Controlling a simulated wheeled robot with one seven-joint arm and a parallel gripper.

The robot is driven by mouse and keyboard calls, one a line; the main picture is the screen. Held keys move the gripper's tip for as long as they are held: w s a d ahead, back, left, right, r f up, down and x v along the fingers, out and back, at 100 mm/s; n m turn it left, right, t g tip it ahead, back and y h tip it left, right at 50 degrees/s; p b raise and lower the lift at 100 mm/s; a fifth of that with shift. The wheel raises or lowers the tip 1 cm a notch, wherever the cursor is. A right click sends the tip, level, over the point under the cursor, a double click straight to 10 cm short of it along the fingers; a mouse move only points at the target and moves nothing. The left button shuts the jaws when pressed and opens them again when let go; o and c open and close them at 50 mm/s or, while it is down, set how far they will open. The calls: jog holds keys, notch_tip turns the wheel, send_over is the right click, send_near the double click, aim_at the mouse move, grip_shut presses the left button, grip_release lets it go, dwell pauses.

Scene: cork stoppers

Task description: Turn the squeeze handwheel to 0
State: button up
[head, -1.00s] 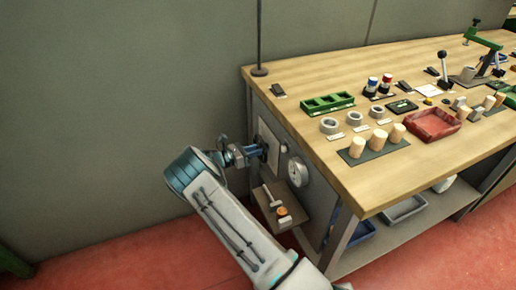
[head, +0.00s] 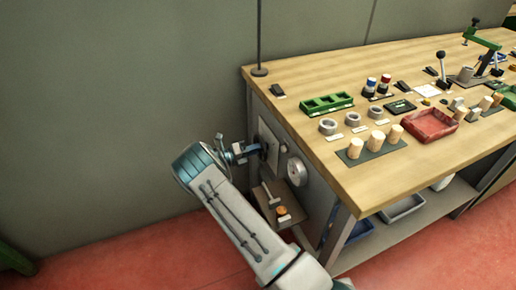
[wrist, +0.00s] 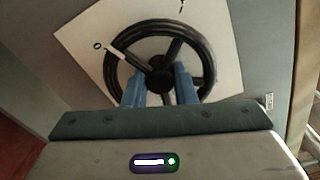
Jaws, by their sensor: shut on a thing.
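The squeeze handwheel is a black spoked wheel (wrist: 208,50) on a white square plate (wrist: 85,28) in the wrist view. A "0" (wrist: 97,45) is printed on the plate at upper left, and another mark (wrist: 182,6) at the top. A white pointer line (wrist: 114,52) at the wheel's upper-left rim lies close beside the "0". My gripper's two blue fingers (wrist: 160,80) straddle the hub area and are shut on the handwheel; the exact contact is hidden. In the head view my gripper (head: 252,151) reaches the bench's left end panel, largely covering the wheel.
A round dial (head: 297,171) is on the panel right of the wheel. Below it a small shelf (head: 290,215) holds an orange-topped item. The wooden bench top (head: 340,90) carries corks, rings and trays. Open floor lies to the left.

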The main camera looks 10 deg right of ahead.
jog(key=shift+n, duration=2.1)
jog(key=o, duration=0.7)
jog(key=shift+a, duration=0.1)
jog(key=s+a, duration=0.2)
jog(key=a, duration=1.1)
jog(key=shift+s+a, duration=0.25)
jog(key=shift+s, duration=0.1)
